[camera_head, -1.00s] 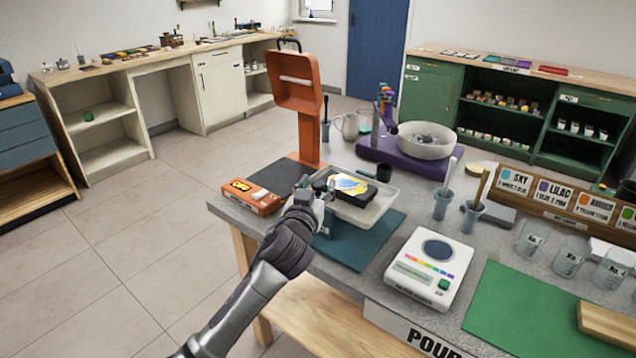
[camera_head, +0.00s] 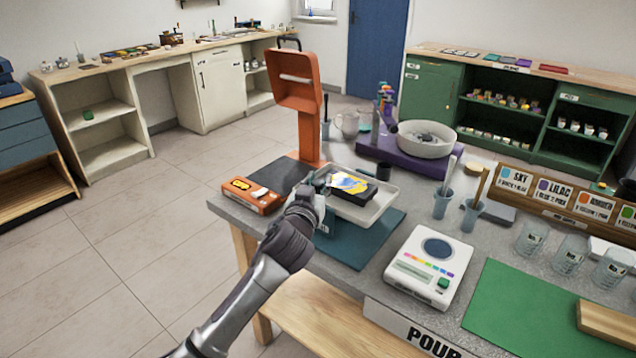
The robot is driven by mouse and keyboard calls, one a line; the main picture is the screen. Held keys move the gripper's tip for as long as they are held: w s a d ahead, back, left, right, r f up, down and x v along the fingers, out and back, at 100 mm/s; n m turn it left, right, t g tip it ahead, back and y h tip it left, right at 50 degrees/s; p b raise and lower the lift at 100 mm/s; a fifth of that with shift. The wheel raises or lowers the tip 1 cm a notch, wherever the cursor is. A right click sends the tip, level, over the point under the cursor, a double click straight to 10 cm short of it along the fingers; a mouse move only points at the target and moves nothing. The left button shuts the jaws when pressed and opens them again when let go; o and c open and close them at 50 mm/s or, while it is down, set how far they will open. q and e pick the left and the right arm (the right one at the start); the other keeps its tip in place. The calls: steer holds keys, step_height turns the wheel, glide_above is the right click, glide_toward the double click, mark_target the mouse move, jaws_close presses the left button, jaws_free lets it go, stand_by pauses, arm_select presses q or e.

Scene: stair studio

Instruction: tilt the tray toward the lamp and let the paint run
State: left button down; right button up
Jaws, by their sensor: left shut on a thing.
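The white tray (camera_head: 376,212) sits on a teal stand (camera_head: 345,246) near the far left part of the table. A black panel (camera_head: 366,197) lies in it, with yellow, white and blue paint (camera_head: 348,183) on top. The orange lamp (camera_head: 309,127) stands behind and left of the tray, its head above it. My left gripper (camera_head: 321,184) is at the tray's left edge, shut on the tray; its fingertips are small and partly hidden by my wrist. My right gripper is not in view.
An orange box (camera_head: 252,195) lies left of my gripper. A white scale (camera_head: 432,267) and green mat (camera_head: 545,310) are to the right. A purple spinner base (camera_head: 402,160) stands behind.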

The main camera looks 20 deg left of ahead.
arm_select(q)
steer(key=shift+w+a+r+n+g+p, duration=0.15)
steer(key=shift+a+n+p, duration=0.2)
steer(key=shift+p, duration=0.2)
steer(key=shift+w+a+r+n+g+p, duration=0.15)
steer(key=shift+a+n+p, duration=0.15)
steer(key=shift+p, duration=0.2)
steer(key=shift+a+f+n+p, duration=0.3)
steer(key=shift+a+f+n, duration=0.05)
steer(key=shift+f+n, duration=0.15)
steer(key=c, duration=0.9)
jaws_free()
steer(key=shift+s, duration=0.1)
steer(key=s+r, duration=0.1)
steer(key=s, duration=1)
steer(key=shift+s+d, duration=0.2)
steer(key=shift+s, duration=0.2)
